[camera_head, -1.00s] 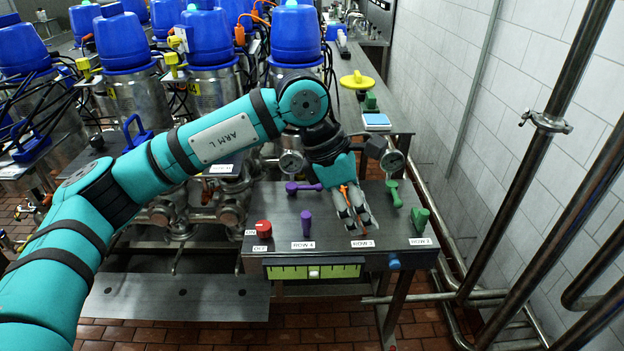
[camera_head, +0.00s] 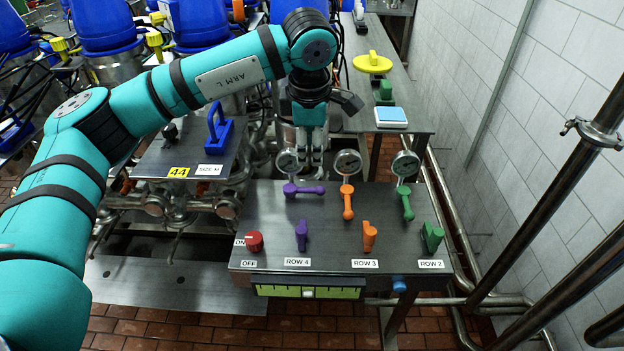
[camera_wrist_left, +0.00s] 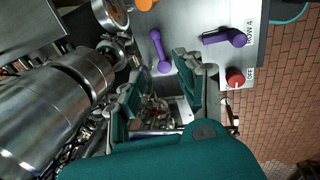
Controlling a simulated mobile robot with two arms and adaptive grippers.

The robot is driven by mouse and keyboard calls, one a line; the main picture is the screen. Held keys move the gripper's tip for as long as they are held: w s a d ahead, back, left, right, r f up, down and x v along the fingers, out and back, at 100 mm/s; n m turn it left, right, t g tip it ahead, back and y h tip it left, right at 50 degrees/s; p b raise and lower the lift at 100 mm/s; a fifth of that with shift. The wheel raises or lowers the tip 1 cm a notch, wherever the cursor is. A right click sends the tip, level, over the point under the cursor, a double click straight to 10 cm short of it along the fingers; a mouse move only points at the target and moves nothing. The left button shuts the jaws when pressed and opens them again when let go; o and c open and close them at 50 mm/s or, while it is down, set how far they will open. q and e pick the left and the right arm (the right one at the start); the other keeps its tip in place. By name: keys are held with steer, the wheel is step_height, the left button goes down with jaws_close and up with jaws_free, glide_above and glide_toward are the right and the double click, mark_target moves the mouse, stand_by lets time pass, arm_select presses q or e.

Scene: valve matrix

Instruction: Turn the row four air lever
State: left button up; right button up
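Two purple levers belong to the column marked ROW 4. The rear purple lever (camera_head: 303,190) lies sideways below a round gauge and also shows in the left wrist view (camera_wrist_left: 160,52). The front purple lever (camera_head: 302,235) stands by the ROW 4 label and also shows in the left wrist view (camera_wrist_left: 224,38). I cannot tell which is the air lever. My left gripper (camera_head: 309,160) points down at the panel's back edge, just behind the rear purple lever. In the left wrist view its fingers (camera_wrist_left: 160,88) are apart with nothing between them. My right gripper is not in view.
The panel (camera_head: 270,215) also carries a red ON/OFF knob (camera_head: 254,242), orange levers (camera_head: 348,203) and green levers (camera_head: 405,203). Gauges (camera_head: 347,163) stand along its back edge. Pipes (camera_head: 545,190) run along the right wall. The floor in front is clear.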

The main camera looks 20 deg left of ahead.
mark_target(312, 189)
arm_select(q)
steer(key=p+x, duration=0.3)
steer(key=x, duration=0.8)
steer(key=shift+w, duration=0.1)
steer(key=shift+p+x, duration=0.4)
steer(key=shift+x, duration=0.5)
steer(key=shift+w+f, duration=0.1)
steer(key=shift+f, duration=0.3)
jaws_close()
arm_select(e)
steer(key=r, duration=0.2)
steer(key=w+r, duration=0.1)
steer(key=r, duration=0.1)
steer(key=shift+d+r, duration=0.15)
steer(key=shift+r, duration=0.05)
